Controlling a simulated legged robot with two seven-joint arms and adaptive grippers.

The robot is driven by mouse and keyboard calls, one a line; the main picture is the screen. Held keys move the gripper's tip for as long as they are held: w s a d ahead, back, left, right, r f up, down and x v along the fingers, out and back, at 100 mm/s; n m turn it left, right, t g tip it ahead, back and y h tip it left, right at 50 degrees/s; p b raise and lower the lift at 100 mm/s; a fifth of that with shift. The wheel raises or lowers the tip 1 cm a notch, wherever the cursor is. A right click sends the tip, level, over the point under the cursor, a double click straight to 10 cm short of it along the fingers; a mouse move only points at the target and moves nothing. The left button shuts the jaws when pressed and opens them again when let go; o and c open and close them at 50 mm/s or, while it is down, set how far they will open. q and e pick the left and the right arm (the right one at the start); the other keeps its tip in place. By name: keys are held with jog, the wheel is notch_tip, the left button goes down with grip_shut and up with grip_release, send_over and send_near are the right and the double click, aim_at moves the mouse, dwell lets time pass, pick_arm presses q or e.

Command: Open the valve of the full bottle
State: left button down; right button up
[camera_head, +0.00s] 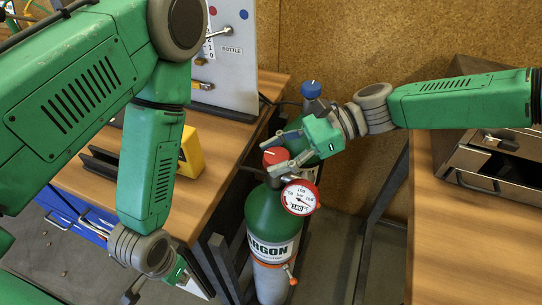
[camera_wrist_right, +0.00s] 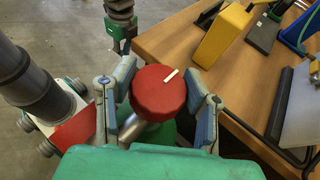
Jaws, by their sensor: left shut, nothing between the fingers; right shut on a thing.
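The front green bottle (camera_head: 272,222) stands upright with an ARGON label and a round red-rimmed gauge (camera_head: 299,198). The gauge needle is too small to read surely. A red valve knob (camera_head: 275,156) with a white mark tops this bottle. My right gripper (camera_head: 271,153) reaches in from the right, its fingers on both sides of the knob. In the right wrist view the knob (camera_wrist_right: 159,93) sits between the pads, white mark slanting up right. My left gripper (camera_head: 152,285) is low at the left, shut and empty, partly hidden by its wrist.
A second bottle with a blue knob (camera_head: 311,89) stands behind, partly hidden by my right gripper. A wooden bench (camera_head: 215,150) at left holds a yellow device (camera_head: 190,152) and a panel marked BOTTLE (camera_head: 232,60). Another table (camera_head: 470,245) at right bears a metal case (camera_head: 495,155).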

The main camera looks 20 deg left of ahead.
jog(key=shift+w+d+f+n+g+h+b, duration=0.1)
jog(key=shift+w+d+n+g+h+b, duration=0.15)
jog(key=shift+n+g, duration=0.25)
jog(key=shift+w+n+g+h+b, duration=0.1)
jog(key=shift+n+g+h+b, duration=0.15)
jog(key=shift+n+g+h, duration=0.2)
jog(key=o, duration=1.2)
